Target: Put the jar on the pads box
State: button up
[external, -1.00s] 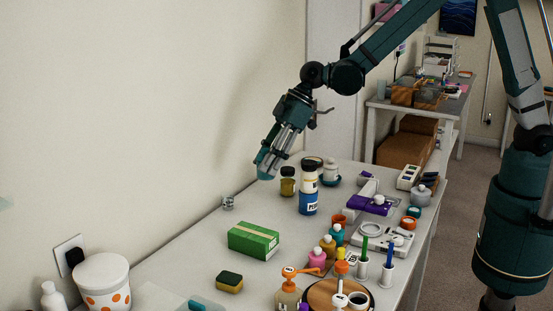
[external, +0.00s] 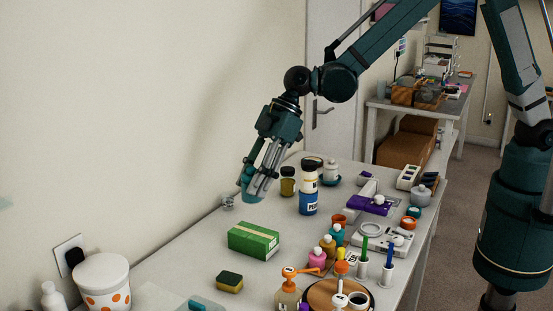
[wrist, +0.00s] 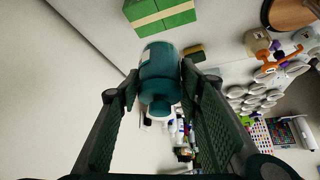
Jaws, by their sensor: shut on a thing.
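The jar is a teal, bottle-shaped piece with a narrower neck (wrist: 160,68), held between the two fingers of my gripper (wrist: 160,88) in the wrist view. In the external view its teal end shows at the fingertips (external: 250,197) of my gripper (external: 261,184), partly hidden by the fingers. The pads box, seemingly the green box with a pale stripe (external: 253,240), lies on the table below the jar in the picture. In the wrist view the box (wrist: 158,12) is at the top edge, beyond the jar and apart from it.
A small metallic item (external: 228,201) sits near the wall edge, left of my gripper. A yellow-green sponge (external: 229,282) lies in front of the box. A blue-labelled bottle (external: 308,200) and an olive jar (external: 287,182) stand to the right. Table around the box is clear.

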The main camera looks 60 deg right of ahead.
aim_at(253, 200)
jog(key=shift+f, duration=2.9)
jog(key=shift+f, duration=0.1)
jog(key=shift+f+p, duration=0.35)
jog(key=shift+f, duration=1.65)
jog(key=shift+f, duration=0.15)
jog(key=o, duration=1)
jog(key=shift+o, duration=0.2)
jog(key=shift+r, duration=0.2)
jog(key=v, duration=1.2)
jog(key=shift+b, duration=0.35)
